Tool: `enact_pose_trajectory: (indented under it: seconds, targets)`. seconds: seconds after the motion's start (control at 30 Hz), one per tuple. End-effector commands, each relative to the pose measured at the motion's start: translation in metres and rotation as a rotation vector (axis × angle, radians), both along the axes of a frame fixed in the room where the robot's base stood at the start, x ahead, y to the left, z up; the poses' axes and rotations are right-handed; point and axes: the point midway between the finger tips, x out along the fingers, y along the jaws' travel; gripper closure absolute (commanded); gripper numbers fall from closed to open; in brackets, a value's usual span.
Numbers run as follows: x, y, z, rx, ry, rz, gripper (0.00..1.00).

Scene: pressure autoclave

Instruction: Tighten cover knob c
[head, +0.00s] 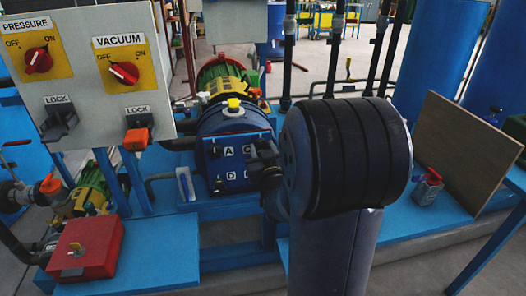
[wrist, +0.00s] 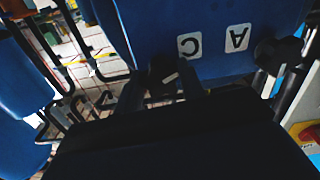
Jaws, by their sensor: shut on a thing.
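The blue square cover (head: 236,165) with white letters is on the front of the blue vessel (head: 228,120). The white letter C (wrist: 189,46) marks its corner in the wrist view, beside the letter A. My gripper (head: 263,157) is at the C corner of the cover, and my wrist hides much of that side in the head view. In the wrist view my dark fingers (wrist: 165,84) are shut on cover knob c (wrist: 168,70), a dark knob with a pale mark, mostly hidden between them. Another black knob (wrist: 278,52) stands near the A.
A grey panel (head: 80,55) with red PRESSURE and VACUUM switches stands at the left. A red box (head: 87,248) sits on the blue bench at front left. A brown board (head: 463,150) and a red-handled valve (head: 428,186) are at the right.

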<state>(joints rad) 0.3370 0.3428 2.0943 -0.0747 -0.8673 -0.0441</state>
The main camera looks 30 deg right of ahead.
Motion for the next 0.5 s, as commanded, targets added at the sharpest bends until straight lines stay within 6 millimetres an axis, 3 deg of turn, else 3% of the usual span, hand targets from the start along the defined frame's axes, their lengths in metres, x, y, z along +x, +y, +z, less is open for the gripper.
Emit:
enact_pose_trajectory:
  seconds: [0.5]
  targets:
    - [0.0001,0.0003,-0.0033,0.395,-0.118,0.001,0.85]
